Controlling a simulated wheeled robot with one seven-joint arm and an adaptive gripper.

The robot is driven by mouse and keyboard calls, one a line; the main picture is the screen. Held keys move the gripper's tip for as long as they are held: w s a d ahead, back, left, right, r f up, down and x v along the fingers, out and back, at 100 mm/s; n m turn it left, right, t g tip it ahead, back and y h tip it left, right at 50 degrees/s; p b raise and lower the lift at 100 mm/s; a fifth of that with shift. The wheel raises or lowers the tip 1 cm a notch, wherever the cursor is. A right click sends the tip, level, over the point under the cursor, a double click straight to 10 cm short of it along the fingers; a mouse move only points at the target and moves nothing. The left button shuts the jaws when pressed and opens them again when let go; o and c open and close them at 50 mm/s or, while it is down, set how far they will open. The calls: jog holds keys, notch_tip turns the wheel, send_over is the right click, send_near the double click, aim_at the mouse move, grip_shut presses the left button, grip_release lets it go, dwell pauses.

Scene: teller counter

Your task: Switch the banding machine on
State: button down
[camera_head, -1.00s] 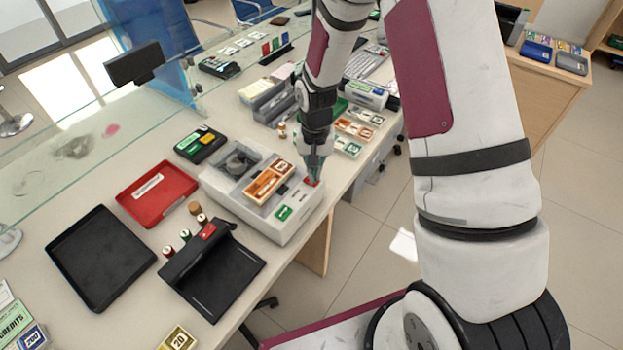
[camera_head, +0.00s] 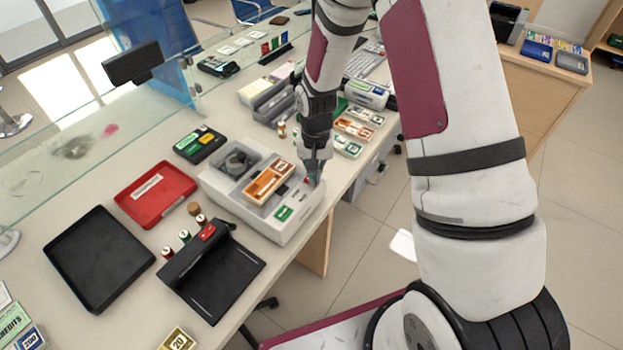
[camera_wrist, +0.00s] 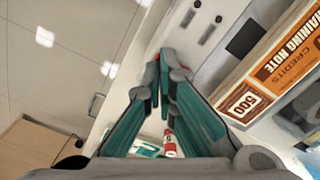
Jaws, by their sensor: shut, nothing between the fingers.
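My gripper (camera_head: 314,178) is shut and empty, pointing down at the right edge of the machine's top. In the wrist view the closed fingertips (camera_wrist: 160,62) lie over the machine's pale top, with a bit of red at their tip. Whether they touch the red part cannot be told.
A glass screen runs along the counter's left side.

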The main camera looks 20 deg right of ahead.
jog(key=shift+f, duration=0.25)
jog(key=shift+r+p, duration=1.05)
jog(key=shift+r, duration=2.45)
jog(key=shift+r, duration=0.25)
jog(key=s+r+n+t, duration=0.1)
jog(key=s+r, duration=0.3)
jog(key=r, duration=0.7)
jog(key=s+r+n+t, duration=0.15)
jog(key=s+r, duration=0.25)
jog(key=r, duration=0.7)
jog(key=s+r+n+t, duration=0.1)
jog(key=s+r, duration=0.3)
jog(key=s, duration=0.4)
jog(key=s+r+n+t, duration=0.1)
jog(key=s+r, duration=0.3)
jog(key=s, duration=0.4)
jog(key=shift+s+r+t, duration=0.35)
jog(key=shift+t, duration=0.2)
